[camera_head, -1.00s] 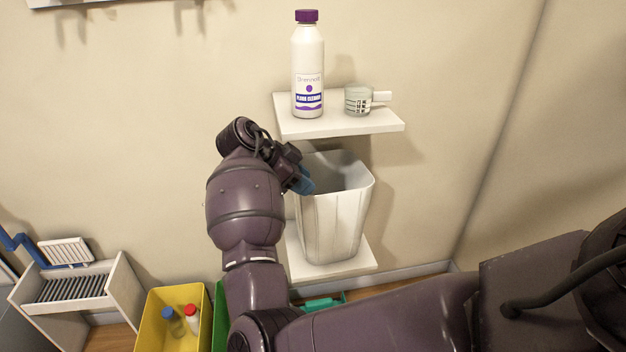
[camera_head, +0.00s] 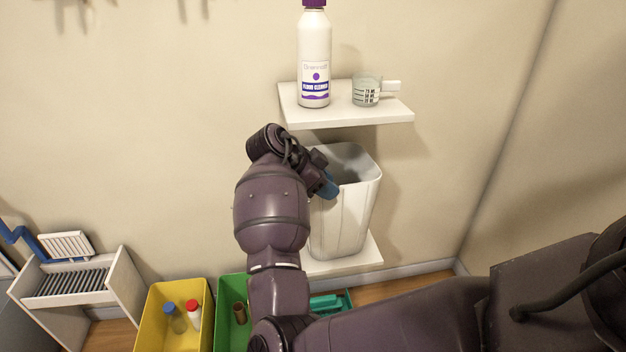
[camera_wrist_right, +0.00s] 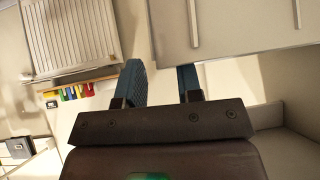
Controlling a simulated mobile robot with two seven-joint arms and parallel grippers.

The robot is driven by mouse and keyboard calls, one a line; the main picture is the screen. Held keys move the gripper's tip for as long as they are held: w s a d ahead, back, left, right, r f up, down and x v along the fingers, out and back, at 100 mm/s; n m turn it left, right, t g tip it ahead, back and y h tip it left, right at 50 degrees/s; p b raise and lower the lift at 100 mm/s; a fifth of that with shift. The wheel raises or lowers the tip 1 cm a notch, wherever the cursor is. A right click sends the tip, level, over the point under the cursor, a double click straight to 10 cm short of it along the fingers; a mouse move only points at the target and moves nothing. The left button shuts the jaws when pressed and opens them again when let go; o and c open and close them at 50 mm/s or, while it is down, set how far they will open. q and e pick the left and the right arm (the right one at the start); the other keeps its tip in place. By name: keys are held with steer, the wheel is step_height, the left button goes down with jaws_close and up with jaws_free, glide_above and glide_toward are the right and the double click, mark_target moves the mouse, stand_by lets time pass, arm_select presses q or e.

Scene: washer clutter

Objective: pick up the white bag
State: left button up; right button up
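The white bag (camera_head: 345,225) looks like a tall, open-topped, bin-like container. It stands upright on the lower wall shelf in the head view. My right gripper (camera_head: 328,185) is at the upper left of its opening, with a blue finger overlapping the rim. I cannot tell whether it touches the rim. The wrist view shows both blue fingers of my right gripper (camera_wrist_right: 161,78) apart, with a gap and nothing held between them. My right forearm hides the bag's left side. My left gripper is not in view.
Close above the bag is the upper shelf (camera_head: 345,117), bearing a floor cleaner bottle (camera_head: 315,60) and a measuring cup (camera_head: 366,91). A yellow bin (camera_head: 150,325) and a green bin (camera_head: 231,285) stand below. The wall right of the bag is clear.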

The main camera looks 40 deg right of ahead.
steer(key=shift+x, duration=0.95)
steer(key=shift+c, duration=0.5)
jaws_close()
